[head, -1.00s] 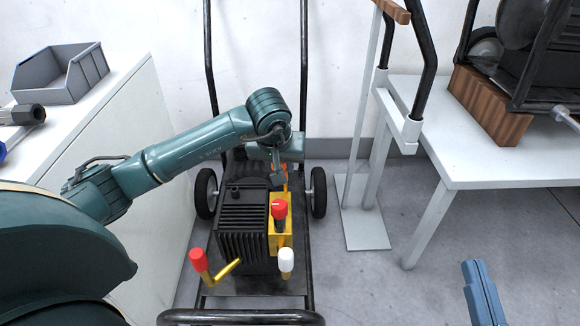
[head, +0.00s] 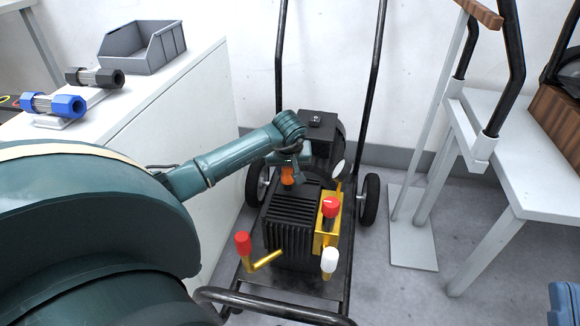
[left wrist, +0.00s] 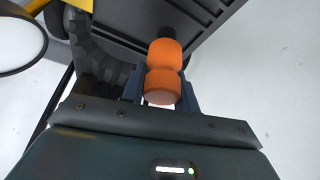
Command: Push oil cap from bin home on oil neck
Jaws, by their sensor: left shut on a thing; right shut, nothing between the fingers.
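The orange oil cap (head: 288,176) is at the back left of the black engine on the wheeled cart. My left gripper (head: 290,162) is shut on it, and its blue fingers flank the cap in the left wrist view (left wrist: 162,75). A short black part, apparently the oil neck (left wrist: 169,33), shows at the cap's far end against the dark ribbed engine (head: 290,222). The cap looks in line with it; I cannot tell whether it is fully seated. My right gripper (head: 564,292) is shut and empty at the lower right edge, away from the cart.
A grey bin (head: 143,50) stands on the white counter (head: 165,105) at left, near black and blue fittings. Red and white handles rise from the engine front. A white stand (head: 412,240) and table (head: 520,185) are at right.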

